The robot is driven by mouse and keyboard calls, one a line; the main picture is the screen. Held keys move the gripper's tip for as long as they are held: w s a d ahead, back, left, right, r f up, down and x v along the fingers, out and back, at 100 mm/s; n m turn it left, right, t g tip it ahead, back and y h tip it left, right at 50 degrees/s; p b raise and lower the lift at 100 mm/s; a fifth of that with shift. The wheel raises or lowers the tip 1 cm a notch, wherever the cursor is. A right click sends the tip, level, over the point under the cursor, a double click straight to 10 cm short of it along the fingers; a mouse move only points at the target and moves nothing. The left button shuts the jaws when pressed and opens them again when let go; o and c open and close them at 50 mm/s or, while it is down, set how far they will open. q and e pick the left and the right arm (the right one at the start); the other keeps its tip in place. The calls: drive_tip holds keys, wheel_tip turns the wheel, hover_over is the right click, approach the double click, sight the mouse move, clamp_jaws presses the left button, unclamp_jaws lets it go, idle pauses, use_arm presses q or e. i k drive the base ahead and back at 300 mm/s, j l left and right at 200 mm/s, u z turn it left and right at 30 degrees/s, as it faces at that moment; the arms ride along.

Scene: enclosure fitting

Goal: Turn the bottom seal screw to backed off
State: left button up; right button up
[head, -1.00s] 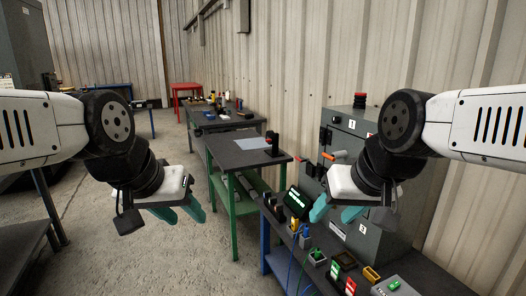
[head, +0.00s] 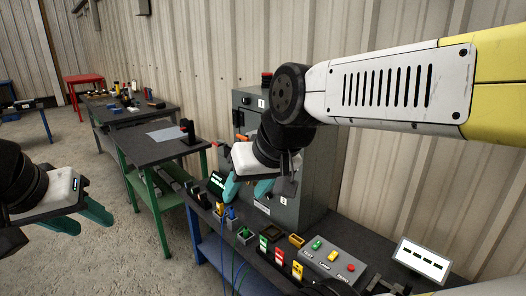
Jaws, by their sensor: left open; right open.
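My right gripper (head: 246,192) is open and empty, in front of the enclosure and above the bench. My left gripper (head: 88,222) is open and empty at the lower left, over the floor, well apart from the enclosure.
The dark bench (head: 340,237) carries a button box (head: 327,256), a tilted white display (head: 421,259), coloured blocks and a small dark screen (head: 217,184). A green-legged table (head: 150,150) stands to the left. Open floor lies at the lower left.

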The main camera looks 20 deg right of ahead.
sight(268, 195)
drive_tip(key=z, duration=0.95)
